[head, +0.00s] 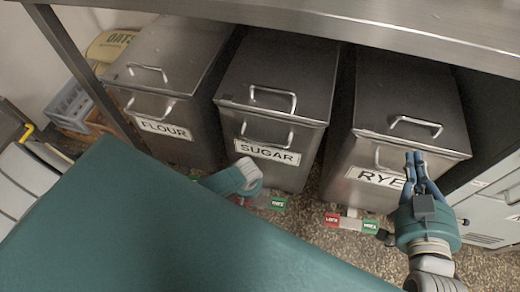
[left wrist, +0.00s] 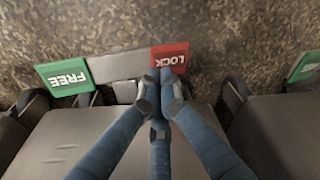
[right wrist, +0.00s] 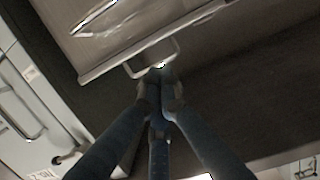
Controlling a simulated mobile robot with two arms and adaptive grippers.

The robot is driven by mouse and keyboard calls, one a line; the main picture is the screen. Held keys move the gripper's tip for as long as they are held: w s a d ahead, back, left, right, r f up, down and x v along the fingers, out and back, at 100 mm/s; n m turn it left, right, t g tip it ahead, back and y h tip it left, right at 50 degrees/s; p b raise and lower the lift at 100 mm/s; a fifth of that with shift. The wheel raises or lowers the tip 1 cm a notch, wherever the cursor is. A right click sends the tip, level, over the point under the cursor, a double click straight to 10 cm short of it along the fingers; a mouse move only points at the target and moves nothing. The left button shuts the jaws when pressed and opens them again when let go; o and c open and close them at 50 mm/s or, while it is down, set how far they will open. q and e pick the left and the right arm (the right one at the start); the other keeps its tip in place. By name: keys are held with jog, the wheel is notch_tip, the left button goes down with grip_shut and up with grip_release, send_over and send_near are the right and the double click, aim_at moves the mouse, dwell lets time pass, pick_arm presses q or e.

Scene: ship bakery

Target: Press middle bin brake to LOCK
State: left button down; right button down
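The middle bin (head: 271,130) is grey metal and labelled SUGAR. Its brake bar (left wrist: 118,67) has a green FREE end (left wrist: 66,78) and a red LOCK end (left wrist: 170,56). In the head view the green end (head: 278,203) shows, while my left arm mostly covers the red end. My left gripper (left wrist: 160,75) is shut, its fingertips together at the near edge of the red end; I cannot tell whether they touch it. My right gripper (head: 413,157) is shut and empty in front of the RYE bin (head: 407,105), its fingertips near that bin's front handle (right wrist: 155,58).
The FLOUR bin (head: 168,85) stands left of the middle bin. The RYE bin's brake (head: 350,223) shows red and green ends. A metal counter (head: 400,32) overhangs the bins. Pale drawers (head: 490,205) stand at the right, and crates (head: 75,108) at the left.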

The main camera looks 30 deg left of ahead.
pick_arm(q)
jog(key=shift+r+p, duration=0.95)
jog(key=shift+p, duration=0.05)
jog(key=shift+r+p, duration=0.2)
jog(key=shift+p, duration=0.1)
pick_arm(e)
jog(key=shift+s+d+f+g+h, duration=1)
jog(key=shift+s+d+f+g, duration=0.85)
jog(key=shift+s+f+g, duration=2.95)
pick_arm(q)
jog(key=shift+r+p, duration=0.95)
jog(key=shift+p, duration=0.1)
jog(key=shift+r+p, duration=0.55)
jog(key=shift+p, duration=0.05)
pick_arm(e)
jog(key=s+d+f+g+h, duration=0.1)
jog(key=s+d+f+g, duration=0.1)
jog(key=s, duration=0.7)
jog(key=shift+s+d+f+m, duration=0.3)
jog(key=shift+d+f, duration=0.35)
jog(key=shift+f, duration=0.75)
